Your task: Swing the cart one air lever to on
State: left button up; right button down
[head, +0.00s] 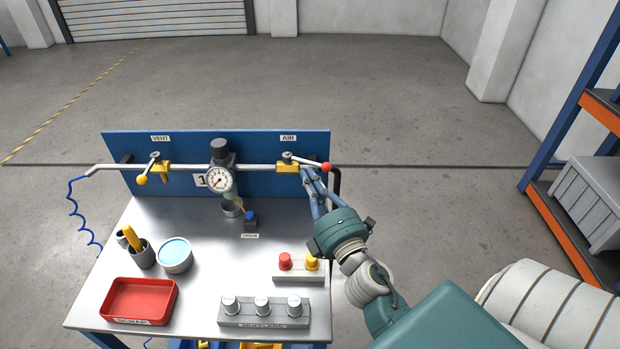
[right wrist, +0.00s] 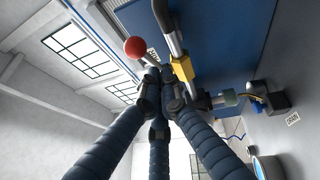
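The air valve has a yellow body (head: 288,168) on the pipe below the AIR label, at the right of the cart's blue panel. Its lever ends in a red ball (head: 326,167) and points right, nearly along the pipe. The red ball also shows in the right wrist view (right wrist: 135,47), beside the yellow body (right wrist: 182,68). My right gripper (head: 308,175) is just below the lever, close to the valve. Its fingers converge with their tips together (right wrist: 160,77); contact with the lever is unclear. My left gripper is not in view.
The vent valve with a yellow ball (head: 142,179) is at the panel's left. A gauge (head: 218,178) sits between the valves. The cart top (head: 200,275) holds a red scrap tray (head: 138,301), mufflers (head: 263,308) and red and yellow knobs. A rack (head: 560,215) stands right.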

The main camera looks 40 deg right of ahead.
aim_at(320, 171)
jog(key=n+y, duration=0.1)
jog(key=y, duration=0.1)
jog(key=d+n+y, duration=0.1)
jog(key=y, duration=0.1)
jog(key=shift+w+d+n, duration=0.15)
jog(key=shift+d+n, duration=0.05)
jog(key=shift+n, duration=0.1)
jog(key=shift+w+d+y, duration=0.2)
jog(key=shift+d, duration=0.35)
jog(key=shift+w+d+y, duration=0.2)
jog(key=shift+d, duration=0.3)
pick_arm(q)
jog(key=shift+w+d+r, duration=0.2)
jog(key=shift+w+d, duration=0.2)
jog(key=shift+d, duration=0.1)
